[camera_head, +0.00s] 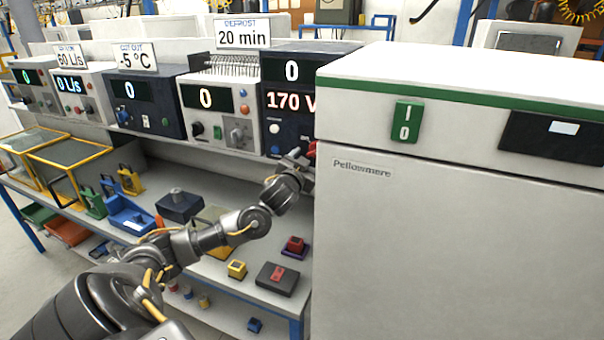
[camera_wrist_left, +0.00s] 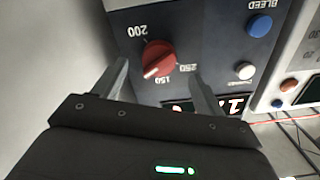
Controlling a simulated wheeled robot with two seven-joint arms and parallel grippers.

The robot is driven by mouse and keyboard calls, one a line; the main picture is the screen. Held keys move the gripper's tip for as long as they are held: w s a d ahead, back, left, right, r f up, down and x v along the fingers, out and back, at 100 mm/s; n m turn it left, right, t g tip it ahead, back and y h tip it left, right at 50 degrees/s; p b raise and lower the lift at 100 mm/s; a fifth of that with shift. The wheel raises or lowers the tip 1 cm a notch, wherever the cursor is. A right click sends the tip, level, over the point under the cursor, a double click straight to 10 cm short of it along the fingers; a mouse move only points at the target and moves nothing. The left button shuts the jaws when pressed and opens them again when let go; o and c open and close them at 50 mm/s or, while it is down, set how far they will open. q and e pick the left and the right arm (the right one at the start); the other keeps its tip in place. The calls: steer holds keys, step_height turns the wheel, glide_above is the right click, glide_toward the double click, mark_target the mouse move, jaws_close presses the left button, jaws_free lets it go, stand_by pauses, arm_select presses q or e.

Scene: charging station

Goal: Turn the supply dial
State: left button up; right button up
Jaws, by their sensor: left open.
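The supply (camera_head: 290,80) is a dark blue unit showing 0 and 170 V in the head view, at the right end of the row of instruments. Its red round dial (camera_wrist_left: 158,58) shows in the wrist view, with a white pointer line and marks such as 150, 200 and 250. A bit of red dial (camera_head: 312,149) shows in the head view beside my gripper. My left gripper (camera_head: 300,158) is in front of the supply's lower panel. In the wrist view the gripper (camera_wrist_left: 157,72) is open, its fingers on either side of the dial; whether they touch it is unclear.
A large white Pellowmere cabinet (camera_head: 450,230) stands close on the right. On the supply are a white button (camera_wrist_left: 244,70) and a blue BLEED button (camera_wrist_left: 260,25). Other instruments (camera_head: 220,105) line the shelf to the left. The bench below (camera_head: 155,165) holds small parts and bins.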

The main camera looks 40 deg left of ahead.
arm_select(q)
steer(key=b+v, duration=0.2)
steer(key=v, duration=0.4)
steer(key=shift+s, duration=0.15)
stand_by(0.5)
